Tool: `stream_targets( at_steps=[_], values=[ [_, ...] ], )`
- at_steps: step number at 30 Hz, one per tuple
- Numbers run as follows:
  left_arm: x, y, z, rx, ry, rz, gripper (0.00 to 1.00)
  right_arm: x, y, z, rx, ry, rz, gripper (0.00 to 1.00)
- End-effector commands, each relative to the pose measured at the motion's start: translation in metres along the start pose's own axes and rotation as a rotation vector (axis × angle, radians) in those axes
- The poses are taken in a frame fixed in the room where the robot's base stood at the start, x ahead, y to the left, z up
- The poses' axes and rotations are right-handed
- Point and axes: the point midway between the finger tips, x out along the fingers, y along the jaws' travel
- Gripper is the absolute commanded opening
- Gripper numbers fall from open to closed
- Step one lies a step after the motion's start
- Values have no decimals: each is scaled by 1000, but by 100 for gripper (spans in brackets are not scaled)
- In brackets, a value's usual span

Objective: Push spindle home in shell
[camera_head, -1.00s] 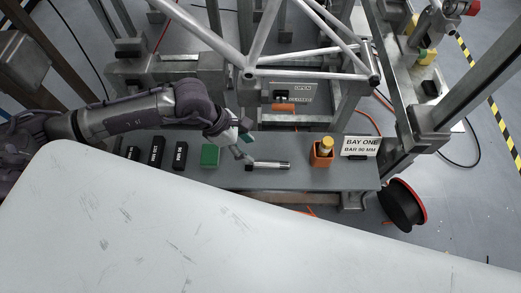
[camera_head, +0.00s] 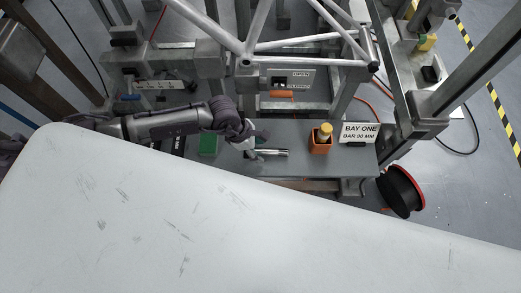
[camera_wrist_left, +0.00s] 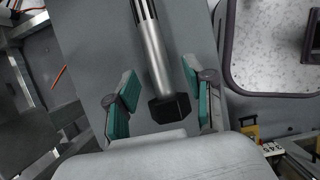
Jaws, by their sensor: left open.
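The spindle, a silver rod (camera_head: 270,153) with a black hex end (camera_wrist_left: 170,108), lies on the grey bench (camera_head: 300,168). My left gripper (camera_head: 254,143) is low at the rod's left end in the head view. In the left wrist view its two teal-padded fingers (camera_wrist_left: 160,98) are spread either side of the rod near the hex end, with gaps on both sides. A silver tube frame (camera_head: 306,44) stands behind the bench; I cannot tell which of its tube ends is the shell. My right gripper is out of view.
A green block (camera_head: 209,145) lies left of the rod. An orange holder (camera_head: 320,145) with a yellow-topped item and a BAY ONE sign (camera_head: 359,133) stand to the right. A black and red reel (camera_head: 402,190) is beyond the bench's right end.

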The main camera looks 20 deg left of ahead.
Motion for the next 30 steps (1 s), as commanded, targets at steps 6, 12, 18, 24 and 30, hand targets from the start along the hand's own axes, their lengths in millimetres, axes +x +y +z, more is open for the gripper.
stream_targets(
  at_steps=[6, 12, 18, 24, 30],
  values=[
    [12, -1, -1, 0, 1, -1, 53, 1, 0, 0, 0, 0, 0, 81],
    [11, -1, -1, 0, 1, -1, 43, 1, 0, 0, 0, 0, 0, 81],
    [11, -1, -1, 0, 1, -1, 10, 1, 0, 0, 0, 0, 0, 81],
    [11, 0, 0, 0, 0, -1, 0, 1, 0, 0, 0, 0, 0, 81],
    [9, 0, 0, 0, -1, 0, 0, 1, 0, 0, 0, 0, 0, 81]
  ],
)
